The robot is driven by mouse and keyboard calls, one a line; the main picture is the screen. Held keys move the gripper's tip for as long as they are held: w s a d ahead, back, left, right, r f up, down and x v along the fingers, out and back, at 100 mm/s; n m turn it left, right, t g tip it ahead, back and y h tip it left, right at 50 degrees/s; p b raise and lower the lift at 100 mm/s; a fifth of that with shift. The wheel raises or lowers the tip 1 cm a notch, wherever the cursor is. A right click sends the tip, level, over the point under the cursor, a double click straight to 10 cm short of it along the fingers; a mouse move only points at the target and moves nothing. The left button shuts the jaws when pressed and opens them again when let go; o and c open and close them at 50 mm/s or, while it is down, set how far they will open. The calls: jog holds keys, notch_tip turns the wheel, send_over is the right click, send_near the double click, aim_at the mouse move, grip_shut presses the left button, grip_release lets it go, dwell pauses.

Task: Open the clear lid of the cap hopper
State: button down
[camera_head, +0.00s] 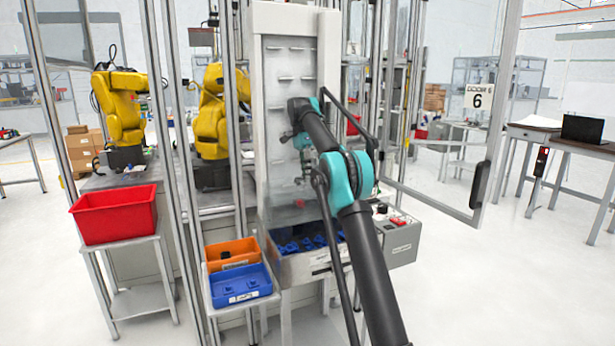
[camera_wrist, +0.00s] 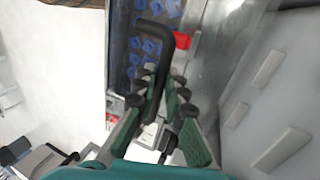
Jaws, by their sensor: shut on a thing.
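The cap hopper (camera_head: 290,270) is a grey metal bin holding blue caps (camera_head: 305,243), below the tall white column. The caps also show in the wrist view (camera_wrist: 150,45). My gripper (camera_head: 303,172) is high above the hopper, in front of the column. In the wrist view, the fingers of my gripper (camera_wrist: 165,95) are closed around the black handle (camera_wrist: 184,42), a bent bar. The clear lid is hard to make out; a greyish see-through sheet (camera_wrist: 218,50) beside the handle may be it, and its angle is unclear.
An orange bin (camera_head: 232,252) and a blue bin (camera_head: 240,285) stand left of the hopper. A grey control box (camera_head: 398,245) is at its right. A red bin (camera_head: 113,212) sits on a stand farther left. An open framed door is at right, with clear floor in front.

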jog(key=shift+d, duration=0.1)
jog(key=c, duration=1.6)
grip_release()
jog(key=shift+s, duration=0.15)
